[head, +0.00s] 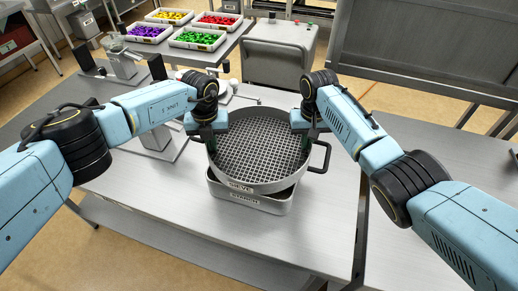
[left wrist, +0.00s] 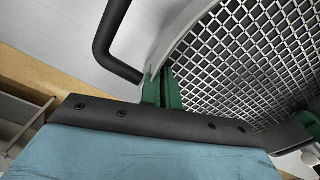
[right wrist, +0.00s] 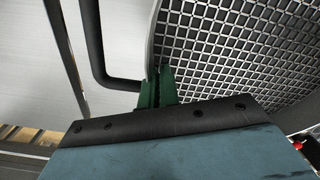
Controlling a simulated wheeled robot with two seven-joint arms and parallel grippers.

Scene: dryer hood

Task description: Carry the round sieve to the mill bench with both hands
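The round sieve (head: 262,150) is a grey metal ring with a wire mesh, two dark side handles and a "SIEVE" label facing me. It is over a pale labelled tray (head: 246,203) on the grey bench; I cannot tell whether it touches the tray. My left gripper (head: 212,143) is shut on the sieve's left rim, its green fingers on both sides of the wall in the left wrist view (left wrist: 162,88). My right gripper (head: 309,138) is shut on the right rim, as the right wrist view (right wrist: 157,88) shows. No bench is marked as the mill bench.
A scale-like device (head: 158,135) stands left of the sieve. Behind are a table with bins of yellow, red, purple (head: 150,32) and green pieces, and a grey cabinet (head: 278,55). A dark panel (head: 430,45) stands at back right. The bench's front and right are clear.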

